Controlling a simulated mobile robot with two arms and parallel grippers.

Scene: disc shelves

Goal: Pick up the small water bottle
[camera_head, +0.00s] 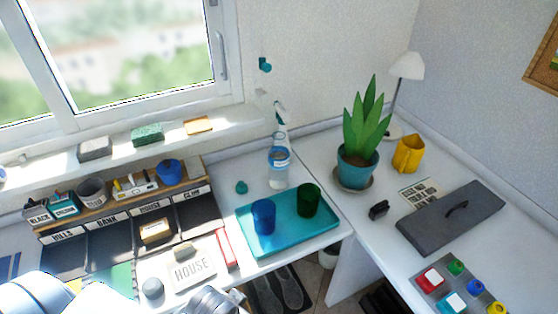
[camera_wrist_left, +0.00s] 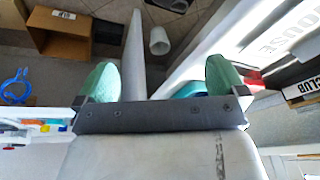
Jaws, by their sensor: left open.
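The small water bottle (camera_head: 278,172), clear with a blue band, stands upright on the white counter near the back corner, behind the teal tray (camera_head: 252,247). A taller clear shape with a green top (camera_head: 281,113) shows just behind it, partly hidden. My left gripper (camera_wrist_left: 162,80) is open in the left wrist view, its two green fingertips wide apart with nothing between them. In the head view my left arm comes in at the bottom left, and its fingertips cannot be made out. The bottle does not show in the wrist view. My right gripper is not in view.
A blue cup (camera_head: 263,217) and a green cup (camera_head: 309,200) stand on the tray, in front of the bottle. A potted plant (camera_head: 356,165) stands to the right. A labelled organizer (camera_head: 125,225) fills the left. A small teal object (camera_head: 241,187) lies left of the bottle.

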